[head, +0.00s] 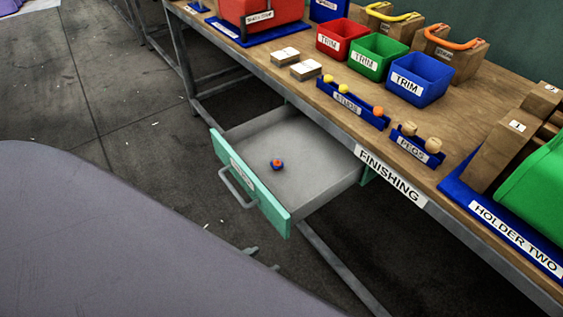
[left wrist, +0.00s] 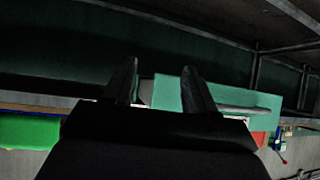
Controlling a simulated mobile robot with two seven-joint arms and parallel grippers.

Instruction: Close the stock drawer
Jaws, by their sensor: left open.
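The stock drawer (head: 300,150) is pulled well out from under the finishing bench in the head view. Its turquoise front (head: 270,203) carries a grey bar handle (head: 238,188) and a label too small to read. A small blue and orange piece (head: 277,164) lies inside on the grey floor. My left gripper (head: 262,259) shows only as small grey tips below the drawer front, mostly hidden behind a large grey-purple shape. In the left wrist view my left gripper (left wrist: 160,85) is open, with the turquoise drawer front (left wrist: 235,98) beyond its fingers. I cannot tell whether they touch. My right gripper is not in view.
The bench (head: 330,128) holds red, green and blue trim bins (head: 421,77), a studs rack (head: 352,104), a pegs rack (head: 417,146) and a holder two mat (head: 500,230). A bench leg rail (head: 340,268) runs below. Open floor (head: 130,110) lies left of the drawer.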

